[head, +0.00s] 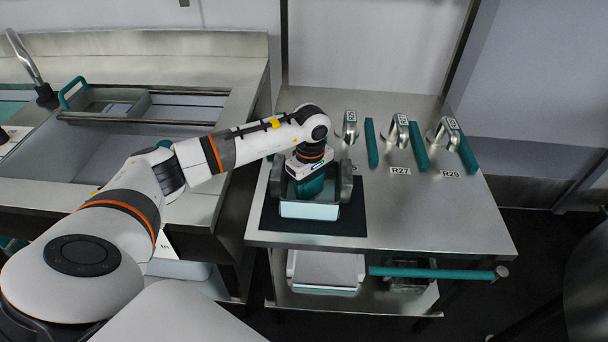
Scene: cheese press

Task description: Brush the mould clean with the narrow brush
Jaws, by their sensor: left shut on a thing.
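My left gripper (309,181) is over a pale box (310,210) that looks like the mould, on a black mat (349,226). A teal piece (308,189) shows right under the gripper, inside the box's outline. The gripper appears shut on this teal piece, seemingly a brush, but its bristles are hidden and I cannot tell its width. Dark grey upright parts stand on both sides of the box. The arm hides much of the box's far side. My right gripper is not in view.
The table's right front is clear. A sink (125,145) lies left. A white bin (326,270) and a teal rail (432,272) are below.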

